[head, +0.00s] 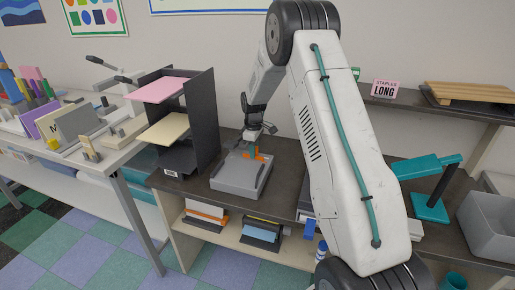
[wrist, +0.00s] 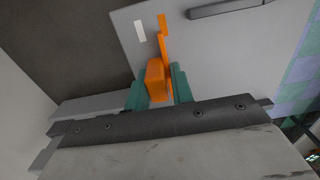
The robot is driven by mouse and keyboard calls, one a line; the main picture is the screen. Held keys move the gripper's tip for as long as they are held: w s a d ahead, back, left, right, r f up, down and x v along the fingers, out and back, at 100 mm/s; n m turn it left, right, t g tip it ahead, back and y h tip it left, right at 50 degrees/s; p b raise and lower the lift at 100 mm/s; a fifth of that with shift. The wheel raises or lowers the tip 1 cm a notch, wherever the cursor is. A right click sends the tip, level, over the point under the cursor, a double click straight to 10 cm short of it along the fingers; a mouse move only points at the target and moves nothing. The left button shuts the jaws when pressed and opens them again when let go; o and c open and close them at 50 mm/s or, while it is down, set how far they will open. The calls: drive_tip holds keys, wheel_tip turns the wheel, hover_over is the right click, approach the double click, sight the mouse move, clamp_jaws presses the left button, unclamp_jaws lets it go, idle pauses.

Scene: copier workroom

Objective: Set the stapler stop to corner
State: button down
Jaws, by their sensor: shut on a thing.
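The stapler stop is an orange piece (wrist: 155,80) on a light grey flat unit (wrist: 115,22), with a thin orange arm reaching up from it in the wrist view. A short white mark lies on the unit left of the arm's tip. My gripper (wrist: 158,92) is shut on the orange piece, a teal finger on each side. In the head view the grey unit (head: 236,186) sits on the dark counter, with the orange stop (head: 258,155) near its back edge and my gripper coming down over it. The fingertips are too small to make out there.
A black paper rack (head: 205,112) with pink and cream sheets stands close left of the unit. A teal stapler (head: 430,207) and a grey bin (head: 490,225) are at the right.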

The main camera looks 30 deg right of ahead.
drive_tip(key=c, duration=1.3)
unclamp_jaws()
drive_tip(key=shift+a, duration=0.1)
wheel_tip(320, 180, up, 8)
drive_tip(key=shift+f, duration=0.1)
